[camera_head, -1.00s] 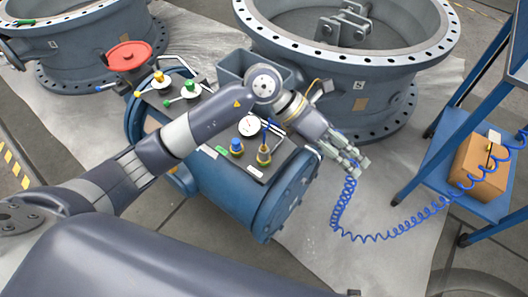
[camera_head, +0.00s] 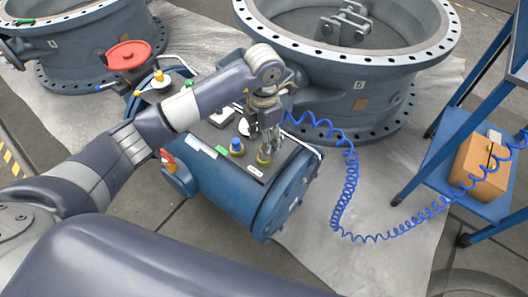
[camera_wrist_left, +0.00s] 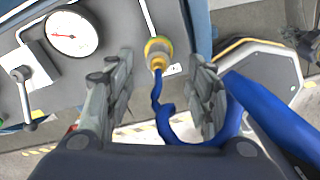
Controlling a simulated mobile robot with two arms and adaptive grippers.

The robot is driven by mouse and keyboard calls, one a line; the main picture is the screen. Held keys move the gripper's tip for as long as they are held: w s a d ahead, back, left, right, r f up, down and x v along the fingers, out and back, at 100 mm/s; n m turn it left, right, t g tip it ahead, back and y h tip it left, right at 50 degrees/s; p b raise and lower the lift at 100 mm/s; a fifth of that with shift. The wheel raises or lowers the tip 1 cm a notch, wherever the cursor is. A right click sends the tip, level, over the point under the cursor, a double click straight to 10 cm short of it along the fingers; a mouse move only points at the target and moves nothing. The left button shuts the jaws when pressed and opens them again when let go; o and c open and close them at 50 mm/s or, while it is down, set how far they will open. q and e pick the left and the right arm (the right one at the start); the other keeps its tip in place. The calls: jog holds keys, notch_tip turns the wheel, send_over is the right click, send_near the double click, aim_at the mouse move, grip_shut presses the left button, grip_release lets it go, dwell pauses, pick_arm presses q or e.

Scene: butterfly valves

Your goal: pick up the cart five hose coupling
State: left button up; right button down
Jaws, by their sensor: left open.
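The yellow-and-brass hose coupling (camera_wrist_left: 158,50) shows in the left wrist view with a thin blue hose (camera_wrist_left: 166,125) at its lower end. It lies between and slightly beyond the fingertips of my open left gripper (camera_wrist_left: 161,66), with visible gaps on both sides. In the head view, my left gripper (camera_head: 268,150) points down over the panel of the blue tank. A brass-yellow fitting (camera_head: 264,159) shows just below its fingertips. The blue coiled hose (camera_head: 349,175) runs from the right and disappears behind the gripper. My right gripper is not in view.
The blue tank (camera_head: 232,195) carries a panel with a gauge (camera_wrist_left: 70,33), a lever (camera_wrist_left: 28,95) and a blue-topped knob (camera_head: 237,146). A large flanged valve body (camera_head: 330,85) stands behind. A blue cart (camera_head: 480,200) with a cardboard box (camera_head: 482,165) is at right.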

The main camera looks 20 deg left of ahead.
pick_arm(q)
notch_tip(320, 180, down, 5)
jog(key=shift+w+r, duration=0.1)
jog(key=shift+w, duration=0.05)
jog(key=c, duration=1.1)
